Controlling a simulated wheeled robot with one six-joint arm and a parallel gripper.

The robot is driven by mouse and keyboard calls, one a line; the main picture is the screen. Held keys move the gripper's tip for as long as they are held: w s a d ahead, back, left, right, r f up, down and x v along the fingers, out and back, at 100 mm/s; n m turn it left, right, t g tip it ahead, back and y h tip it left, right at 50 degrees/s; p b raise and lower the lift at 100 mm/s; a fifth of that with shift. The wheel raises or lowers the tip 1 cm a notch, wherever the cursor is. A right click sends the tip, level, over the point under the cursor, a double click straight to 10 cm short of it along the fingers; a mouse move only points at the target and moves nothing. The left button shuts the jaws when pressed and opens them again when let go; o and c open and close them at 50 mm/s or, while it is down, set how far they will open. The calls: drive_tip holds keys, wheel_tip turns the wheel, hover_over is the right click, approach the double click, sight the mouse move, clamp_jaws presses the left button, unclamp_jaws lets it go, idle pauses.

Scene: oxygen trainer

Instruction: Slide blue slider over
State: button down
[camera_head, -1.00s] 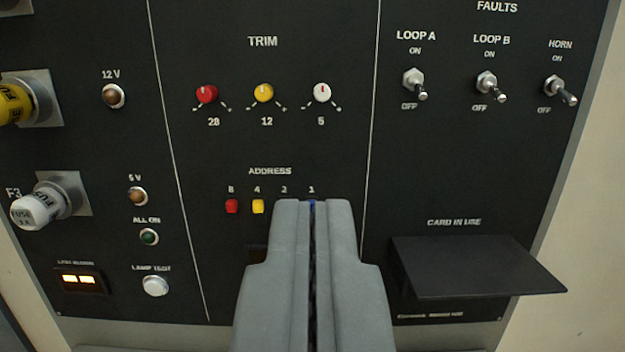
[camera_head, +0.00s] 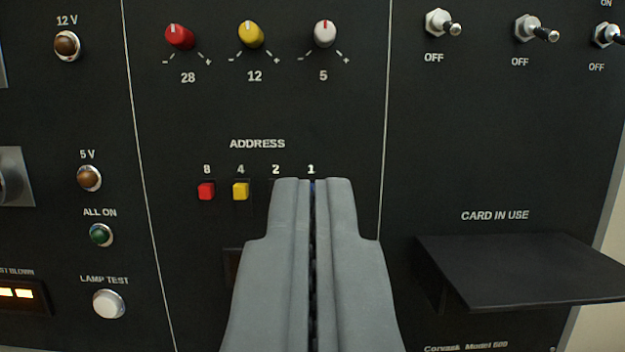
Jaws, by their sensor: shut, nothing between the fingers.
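My gripper (camera_head: 312,183) is shut and empty, pointing at the black panel under the ADDRESS label. Its tips cover the switch places marked 2 and 1. A sliver of blue, likely the blue slider (camera_head: 313,186), shows between the fingertips below the 1. The rest of it is hidden, and I cannot tell whether the tips touch it. To the left in the same row are a red slider (camera_head: 206,191) under 8 and a yellow slider (camera_head: 240,191) under 4.
Red (camera_head: 180,37), yellow (camera_head: 251,35) and white (camera_head: 325,34) trim knobs sit above. A black shelf (camera_head: 530,275) juts out at lower right. Toggle switches (camera_head: 440,23) stick out at upper right. A white lamp test button (camera_head: 108,304) is at lower left.

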sight(314, 156)
drive_tip(key=shift+w, duration=0.1)
drive_tip(key=x, duration=0.9)
drive_tip(key=shift+w, duration=0.1)
drive_tip(key=shift+w+f, duration=0.15)
drive_tip(key=shift+f, duration=0.3)
drive_tip(key=shift+w+f, duration=0.2)
drive_tip(key=shift+f, duration=1.15)
